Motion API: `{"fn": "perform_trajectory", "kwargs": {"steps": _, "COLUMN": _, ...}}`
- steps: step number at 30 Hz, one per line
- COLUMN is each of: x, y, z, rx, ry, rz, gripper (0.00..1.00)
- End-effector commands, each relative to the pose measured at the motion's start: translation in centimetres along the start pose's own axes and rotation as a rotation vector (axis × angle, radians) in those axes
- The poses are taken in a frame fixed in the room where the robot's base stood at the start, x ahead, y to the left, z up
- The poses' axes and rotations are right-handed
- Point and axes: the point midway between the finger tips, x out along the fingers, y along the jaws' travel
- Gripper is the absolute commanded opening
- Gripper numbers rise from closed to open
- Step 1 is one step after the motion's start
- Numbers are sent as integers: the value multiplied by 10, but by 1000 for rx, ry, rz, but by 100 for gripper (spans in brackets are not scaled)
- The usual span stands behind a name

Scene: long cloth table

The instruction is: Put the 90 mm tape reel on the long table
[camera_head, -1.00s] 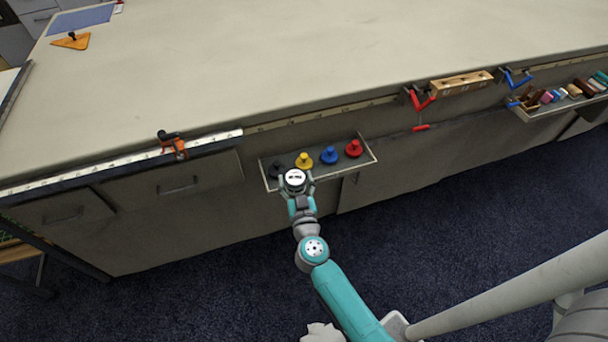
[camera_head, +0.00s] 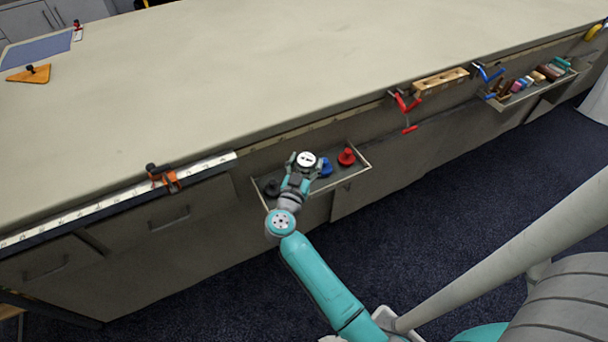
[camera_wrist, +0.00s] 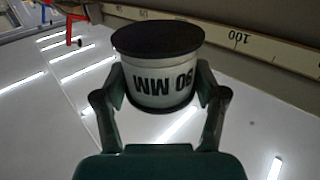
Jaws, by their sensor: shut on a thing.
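The 90 mm tape reel (camera_wrist: 160,75) is a white drum with dark end plates, and "90 MM" reads upside down on its side in the wrist view. My gripper (camera_wrist: 165,95) is shut on it, one finger on each side. In the head view the reel (camera_head: 306,160) shows as a white disc in my gripper (camera_head: 303,166), over the small tray at the table's front. The long table (camera_head: 270,80) has a wide, pale, bare top behind and above this tray.
The tray (camera_head: 362,158) holds a black, a blue and a red knob-like piece (camera_head: 346,156); my gripper hides part of it. An orange clamp (camera_head: 165,178) and a white ruler (camera_head: 100,207) sit on the front edge, with red and blue clamps (camera_head: 404,103) further right. An orange triangle (camera_head: 32,74) lies far left.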

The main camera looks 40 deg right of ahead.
Motion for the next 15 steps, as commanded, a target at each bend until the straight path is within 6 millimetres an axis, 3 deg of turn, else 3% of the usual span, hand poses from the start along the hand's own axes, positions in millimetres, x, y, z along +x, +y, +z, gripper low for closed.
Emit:
{"fn": "perform_trajectory", "kwargs": {"steps": 10, "x": 0, "y": 0, "z": 38, "rx": -3, "ry": 0, "rz": -1, "gripper": 30}}
{"fn": "perform_trajectory", "kwargs": {"steps": 15, "x": 0, "y": -1, "z": 48, "rx": 1, "ry": 1, "rz": -1, "gripper": 30}}
